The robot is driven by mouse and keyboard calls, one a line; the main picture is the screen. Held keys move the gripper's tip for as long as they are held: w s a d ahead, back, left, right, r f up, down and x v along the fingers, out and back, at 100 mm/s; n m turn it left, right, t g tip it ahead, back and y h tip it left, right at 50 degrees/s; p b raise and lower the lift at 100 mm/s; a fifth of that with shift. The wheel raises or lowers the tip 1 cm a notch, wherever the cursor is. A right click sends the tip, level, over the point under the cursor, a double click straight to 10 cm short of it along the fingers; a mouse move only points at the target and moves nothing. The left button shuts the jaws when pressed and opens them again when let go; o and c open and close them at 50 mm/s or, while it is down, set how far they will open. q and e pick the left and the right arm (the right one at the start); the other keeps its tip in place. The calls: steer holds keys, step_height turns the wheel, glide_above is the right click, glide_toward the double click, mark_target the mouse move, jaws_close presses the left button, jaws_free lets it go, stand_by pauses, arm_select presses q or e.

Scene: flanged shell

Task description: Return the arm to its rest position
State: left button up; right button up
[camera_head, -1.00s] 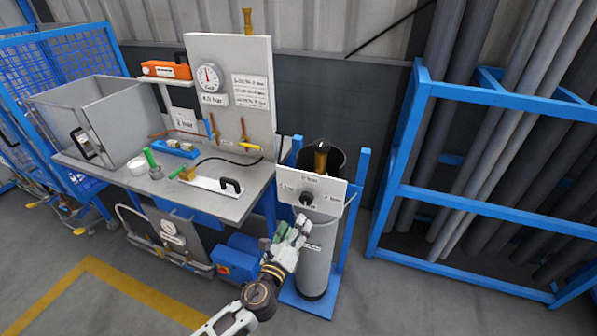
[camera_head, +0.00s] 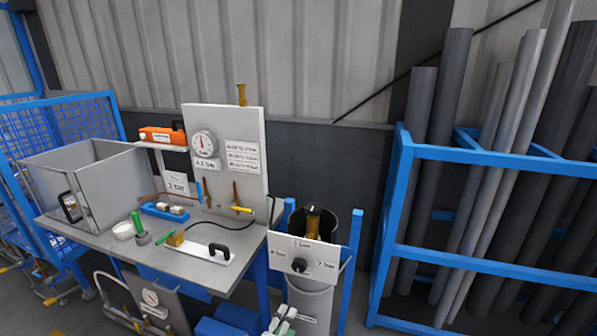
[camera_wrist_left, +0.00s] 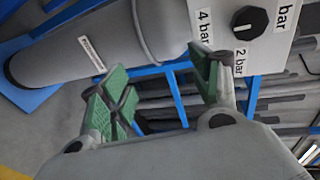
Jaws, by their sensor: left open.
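My left gripper (camera_head: 280,322) is at the bottom edge of the head view, in front of the grey cylinder (camera_head: 312,298); only its tip shows there. In the left wrist view its green-padded fingers (camera_wrist_left: 160,90) are spread apart with nothing between them. The cylinder (camera_wrist_left: 85,50) and the white panel with a black knob (camera_wrist_left: 250,22) lie beyond the fingers. The panel (camera_head: 325,262) also shows in the head view, just above the gripper. My right gripper is in neither view.
A grey workbench (camera_head: 75,232) stands left of the cylinder, with a gauge board (camera_head: 240,135), a metal box (camera_head: 108,190) and small parts. A blue rack (camera_head: 480,262) of grey pipes stands at the right. A blue mesh cage (camera_head: 75,135) is at the far left.

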arm_select(q)
steer(key=s+a+f+n+g+y, duration=0.2)
steer(key=s+a+f+n, duration=0.4)
steer(key=f, duration=0.6)
steer(key=s+a+f+n+g+y, duration=0.1)
steer(key=s+a+f+n+g, duration=0.15)
steer(key=a+f, duration=0.75)
steer(key=s+a+f+n+g+y, duration=0.2)
steer(key=s+a+f+n+g, duration=0.25)
steer(key=f, duration=0.95)
steer(key=s+a+f+n+g+y, duration=0.1)
steer(key=s+a+f+n, duration=0.2)
steer(key=s+f, duration=0.45)
steer(key=s+a+f+n+g, duration=0.15)
steer(key=s+a+f, duration=0.25)
steer(key=s, duration=0.6)
steer(key=s+d+f+n+g, duration=0.1)
steer(key=s+d, duration=0.1)
steer(key=s, duration=0.5)
steer(key=s+d+f+n, duration=0.1)
steer(key=s+d, duration=0.2)
steer(key=s, duration=0.5)
steer(key=shift+s+f+g, duration=0.25)
steer(key=shift+f+g, duration=0.05)
steer(key=shift+g, duration=0.05)
